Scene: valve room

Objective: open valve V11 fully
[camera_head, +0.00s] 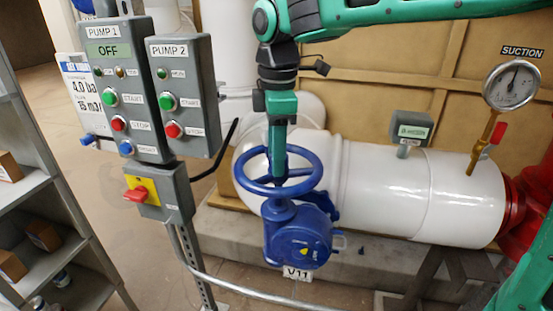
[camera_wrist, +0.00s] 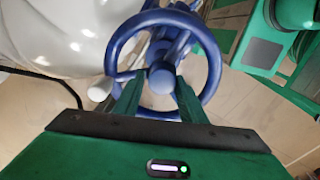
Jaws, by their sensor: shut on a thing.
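Valve V11 (camera_head: 300,240) is a blue valve with a round gear housing and a white V11 tag (camera_head: 298,274) below it. Its blue handwheel (camera_head: 312,180) lies roughly level on top and also shows in the wrist view (camera_wrist: 216,62). My gripper (camera_head: 278,178) points down into the wheel from above. In the wrist view my green fingers (camera_wrist: 158,88) stand on either side of the wheel's hub region, shut on the handwheel. Their exact contact points are hard to see. A small yellow mark (camera_head: 305,251) shows on the housing; its reading is too small to tell.
Left of the valve stand the PUMP 1 box (camera_head: 128,85), reading OFF, and the PUMP 2 box (camera_head: 185,95). A red switch (camera_head: 136,195) sits below. A white pipe (camera_head: 375,190) runs behind, with a suction gauge (camera_head: 512,86) at right. Shelves (camera_head: 50,215) stand at left.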

